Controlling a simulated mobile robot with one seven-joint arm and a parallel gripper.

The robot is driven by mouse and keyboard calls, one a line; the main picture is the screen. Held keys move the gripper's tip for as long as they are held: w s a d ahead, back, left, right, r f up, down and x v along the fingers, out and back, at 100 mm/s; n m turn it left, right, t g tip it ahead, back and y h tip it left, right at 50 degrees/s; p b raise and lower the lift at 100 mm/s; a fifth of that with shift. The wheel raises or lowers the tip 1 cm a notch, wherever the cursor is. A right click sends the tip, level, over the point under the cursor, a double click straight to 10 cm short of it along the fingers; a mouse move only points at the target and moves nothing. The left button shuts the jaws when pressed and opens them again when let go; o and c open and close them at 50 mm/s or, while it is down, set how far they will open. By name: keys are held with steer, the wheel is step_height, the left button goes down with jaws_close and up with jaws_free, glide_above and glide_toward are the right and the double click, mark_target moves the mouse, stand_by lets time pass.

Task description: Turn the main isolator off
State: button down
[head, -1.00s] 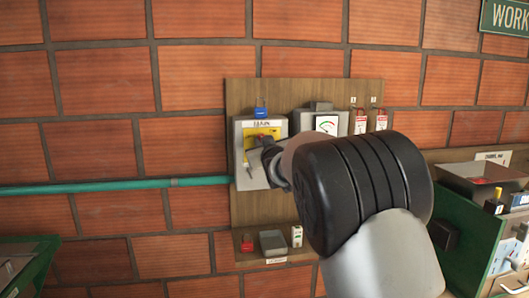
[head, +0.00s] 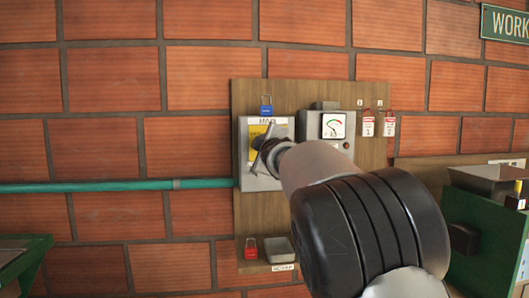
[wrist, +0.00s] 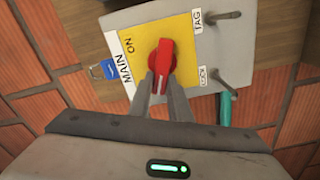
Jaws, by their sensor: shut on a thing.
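The main isolator is a grey box (head: 246,181) with a yellow plate on the wooden wall board in the head view. Its yellow plate (wrist: 186,36) fills the upper middle of the wrist view, beside a MAIN label (wrist: 124,68) and the word ON. The red rotary handle (wrist: 163,54) stands at the plate's middle. My gripper (wrist: 157,84) is shut on the lower end of this handle in the wrist view. In the head view my gripper (head: 262,150) covers most of the plate, and the handle is hidden. No OFF mark can be read.
A blue padlock (head: 266,108) hangs above the box; it also shows in the wrist view (wrist: 109,70). A meter box (head: 325,125) and red-and-white tags (head: 367,126) are to the right. Two metal pegs marked TAG (wrist: 222,17) and LOCK (wrist: 220,82) stick out from the panel.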

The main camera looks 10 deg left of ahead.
steer(key=shift+f+n+b, duration=0.25)
steer(key=shift+n+b, duration=0.35)
steer(key=shift+n, duration=0.5)
steer(key=shift+f+n+b, duration=0.2)
steer(key=shift+n+b, duration=0.35)
steer(key=shift+n, duration=0.55)
steer(key=c, duration=1.6)
jaws_free()
steer(key=shift+c, duration=0.2)
steer(key=shift+a, duration=0.1)
steer(key=shift+s, duration=0.1)
